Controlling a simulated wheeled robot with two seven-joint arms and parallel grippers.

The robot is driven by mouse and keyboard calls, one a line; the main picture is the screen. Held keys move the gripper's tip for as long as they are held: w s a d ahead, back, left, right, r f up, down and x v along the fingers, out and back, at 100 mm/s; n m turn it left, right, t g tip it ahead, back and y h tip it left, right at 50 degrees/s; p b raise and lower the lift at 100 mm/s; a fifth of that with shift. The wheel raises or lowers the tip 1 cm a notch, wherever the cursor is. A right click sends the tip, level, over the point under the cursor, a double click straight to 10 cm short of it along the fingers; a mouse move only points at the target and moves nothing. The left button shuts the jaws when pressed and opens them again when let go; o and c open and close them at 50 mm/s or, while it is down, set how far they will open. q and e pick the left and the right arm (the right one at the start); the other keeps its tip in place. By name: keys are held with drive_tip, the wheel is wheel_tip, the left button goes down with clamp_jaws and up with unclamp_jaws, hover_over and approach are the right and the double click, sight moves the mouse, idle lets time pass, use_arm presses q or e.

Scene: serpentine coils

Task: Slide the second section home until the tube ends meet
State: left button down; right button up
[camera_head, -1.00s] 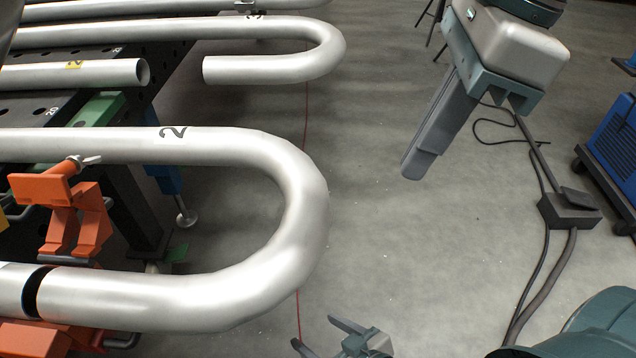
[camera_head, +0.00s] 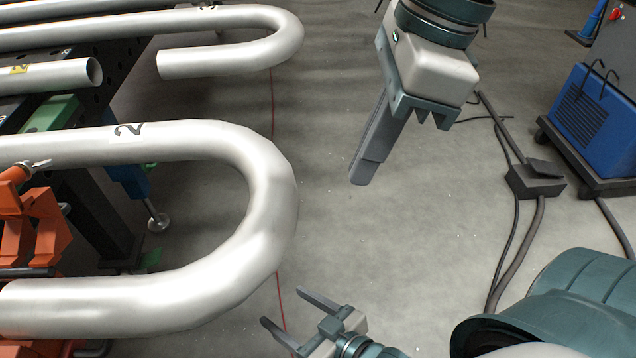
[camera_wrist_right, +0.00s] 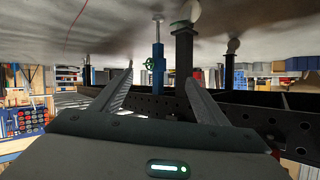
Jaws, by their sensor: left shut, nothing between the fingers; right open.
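The U-bent silver tube section marked 2 (camera_head: 272,190) lies across the left half of the head view, its bend facing right. Its lower leg runs to the left edge, beside an orange clamp (camera_head: 35,225). The joint between tube ends is not visible now. My left gripper (camera_head: 362,176) is shut and empty over the floor, right of the bend and apart from it. My right gripper (camera_head: 284,307) is open and empty at the bottom, just right of and below the bend in the picture. Its spread fingers show in the right wrist view (camera_wrist_right: 160,85), with no tube between them.
Another U-bent tube (camera_head: 285,40) and a straight tube end (camera_head: 85,74) lie at the upper left. A blue machine (camera_head: 590,115) stands right, with a black box (camera_head: 535,180) and cables on the floor. Open floor lies between the bend and the cables.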

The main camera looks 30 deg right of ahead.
sight(295, 188)
use_arm(q)
drive_tip(key=w+a+f+b, duration=0.1)
drive_tip(key=w+a+f, duration=0.1)
drive_tip(key=a+f, duration=0.2)
drive_tip(key=shift+w+a+f+b, duration=0.15)
drive_tip(key=shift+w+a+b, duration=0.15)
drive_tip(key=shift+b, duration=0.1)
use_arm(e)
wheel_tip(295, 188, up, 7)
drive_tip(key=w+a+t+y, duration=0.1)
drive_tip(key=a+t, duration=0.1)
drive_tip(key=t, duration=0.2)
drive_tip(key=shift+w, duration=0.1)
drive_tip(key=shift+d+f, duration=0.1)
